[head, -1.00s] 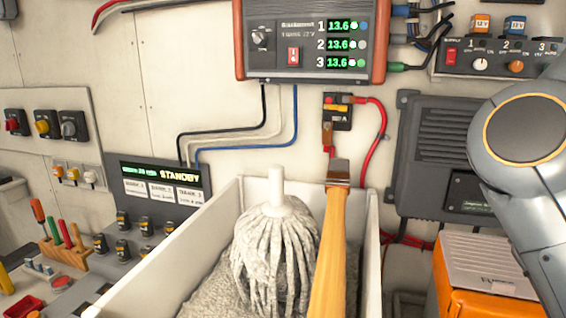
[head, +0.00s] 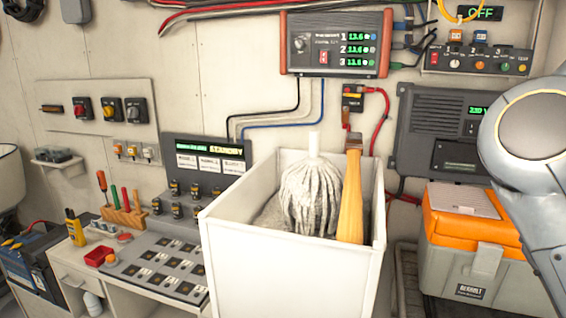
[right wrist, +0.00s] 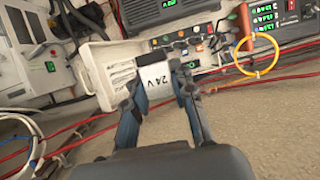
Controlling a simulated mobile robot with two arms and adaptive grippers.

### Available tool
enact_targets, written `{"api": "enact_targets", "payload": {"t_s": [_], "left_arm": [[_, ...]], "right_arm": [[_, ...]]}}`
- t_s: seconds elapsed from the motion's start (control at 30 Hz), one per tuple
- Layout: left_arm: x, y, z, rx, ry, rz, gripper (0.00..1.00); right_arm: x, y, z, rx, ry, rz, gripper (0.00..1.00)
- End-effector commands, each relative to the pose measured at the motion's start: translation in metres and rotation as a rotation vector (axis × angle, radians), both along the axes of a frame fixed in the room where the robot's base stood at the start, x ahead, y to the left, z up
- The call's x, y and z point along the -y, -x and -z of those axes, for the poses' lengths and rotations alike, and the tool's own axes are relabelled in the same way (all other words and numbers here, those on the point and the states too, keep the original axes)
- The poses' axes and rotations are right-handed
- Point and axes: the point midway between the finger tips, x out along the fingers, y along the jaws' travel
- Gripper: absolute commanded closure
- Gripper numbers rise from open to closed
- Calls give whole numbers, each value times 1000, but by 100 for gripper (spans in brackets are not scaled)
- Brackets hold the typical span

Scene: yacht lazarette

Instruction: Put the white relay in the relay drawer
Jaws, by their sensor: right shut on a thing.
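My right gripper (right wrist: 158,82) is shut on the white relay (right wrist: 154,76) in the right wrist view. The relay is a small white block with "24 V" in dark print and a dark end, held between the two fingertips and apart from any surface. My right arm (head: 545,125) enters the head view at the right edge, but its gripper is outside that view. My left gripper is not in view. A drawer front (head: 75,289) shows under the bench at the lower left; I cannot tell whether it is the relay drawer.
A tall white bin (head: 290,270) with a mop (head: 311,190) and a wooden handle (head: 351,200) stands in front of the bench's right end. An orange-topped cooler (head: 465,245) stands to its right. The bench holds a relay panel (head: 160,268), red tray (head: 99,256) and tool rack (head: 124,217).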

Motion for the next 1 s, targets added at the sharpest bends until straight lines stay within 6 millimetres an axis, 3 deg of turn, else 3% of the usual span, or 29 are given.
{"api": "enact_targets", "payload": {"t_s": [0.27, 0.37, 0.57, 0.77, 1.0], "left_arm": [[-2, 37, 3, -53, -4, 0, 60], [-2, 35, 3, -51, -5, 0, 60], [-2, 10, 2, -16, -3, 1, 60], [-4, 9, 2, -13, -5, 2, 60], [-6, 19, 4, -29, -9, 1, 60]], "right_arm": [[4, -24, 24, -3, 1, 51, 99], [5, -34, 34, -5, 0, 73, 99], [7, -59, 64, -6, 1, 128, 99], [4, -95, 118, -10, 3, 196, 99], [-15, -137, 206, -8, 4, 240, 99]]}}
